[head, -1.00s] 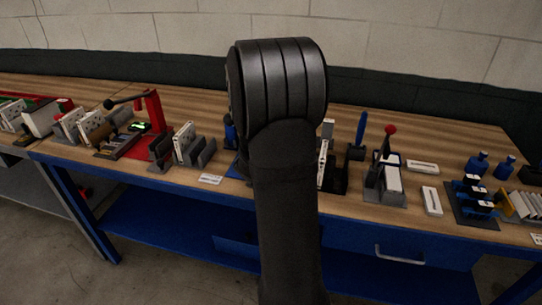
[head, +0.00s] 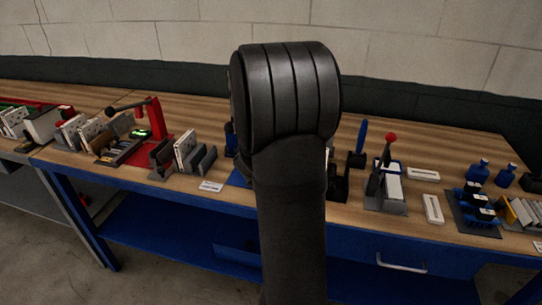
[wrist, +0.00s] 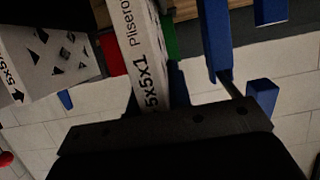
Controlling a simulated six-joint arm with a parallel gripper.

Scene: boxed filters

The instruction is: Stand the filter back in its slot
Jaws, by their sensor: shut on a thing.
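In the wrist view a white filter box (wrist: 147,62) printed "5x5x1" runs edge-on from the top down to my gripper (wrist: 140,48). The gripper is shut on it, with a red patch on one side and a green patch on the other. A second white box (wrist: 48,58), with dark triangles and a "5x5x1" edge, is to the left, apart from it. In the head view my arm hides the gripper and held filter. A dark holder (head: 338,184) shows partly at the arm's right edge. I cannot tell which slot is the filter's own.
A grey rack with a white box (head: 185,150) stands left of the arm. A red stand (head: 155,118) is further left. The rear bench top is clear.

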